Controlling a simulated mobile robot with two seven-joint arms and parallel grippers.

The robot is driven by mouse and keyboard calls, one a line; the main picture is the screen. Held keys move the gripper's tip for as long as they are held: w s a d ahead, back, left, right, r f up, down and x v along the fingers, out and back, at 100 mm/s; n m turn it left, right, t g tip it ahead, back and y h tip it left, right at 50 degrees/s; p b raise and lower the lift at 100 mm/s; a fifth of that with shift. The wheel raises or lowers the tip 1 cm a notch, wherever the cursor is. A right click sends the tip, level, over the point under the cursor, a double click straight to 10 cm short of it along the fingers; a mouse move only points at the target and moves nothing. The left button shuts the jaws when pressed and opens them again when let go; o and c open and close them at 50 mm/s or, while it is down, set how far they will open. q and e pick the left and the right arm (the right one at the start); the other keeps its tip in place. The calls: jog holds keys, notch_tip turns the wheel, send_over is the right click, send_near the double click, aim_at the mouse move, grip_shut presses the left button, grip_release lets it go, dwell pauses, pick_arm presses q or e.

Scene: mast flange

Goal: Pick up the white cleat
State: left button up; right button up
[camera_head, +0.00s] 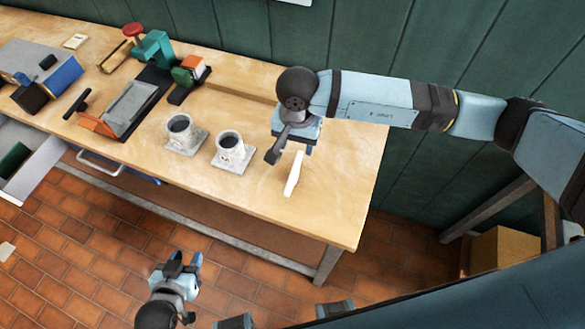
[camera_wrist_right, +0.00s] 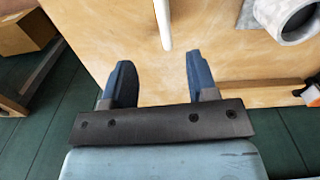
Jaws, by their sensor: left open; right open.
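The white cleat (camera_head: 293,174), a slim white bar, lies on the wooden workbench near its right end. It also shows at the top of the right wrist view (camera_wrist_right: 163,22), ahead of the gap between the fingers. My right gripper (camera_head: 290,152) is open and empty close to the cleat's far end, with its fingers apart from it. In the right wrist view its two blue fingers (camera_wrist_right: 160,62) are spread. My left gripper (camera_head: 185,258) is open and empty, low in front of the bench over the tiled floor.
Two pale hollow cylinders on square plates, one left (camera_head: 184,148) and one nearer the cleat (camera_head: 234,168), stand on the workbench (camera_head: 330,215). A green vise-like tool (camera_head: 152,47) and other items crowd the bench's left. An open drawer (camera_head: 35,175) juts out. The bench's right end is clear.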

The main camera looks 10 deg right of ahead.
aim_at(294, 170)
notch_tip(294, 170, down, 7)
jog(key=shift+s+f+p, duration=0.1)
jog(key=shift+p, duration=0.45)
jog(key=f, duration=0.1)
jog(key=f+p, duration=0.1)
jog(key=f, duration=0.2)
jog(key=shift+a+f+p, duration=0.25)
jog(key=shift+f+p, duration=0.05)
jog(key=shift+p, duration=0.05)
jog(key=shift+f, duration=0.45)
grip_shut()
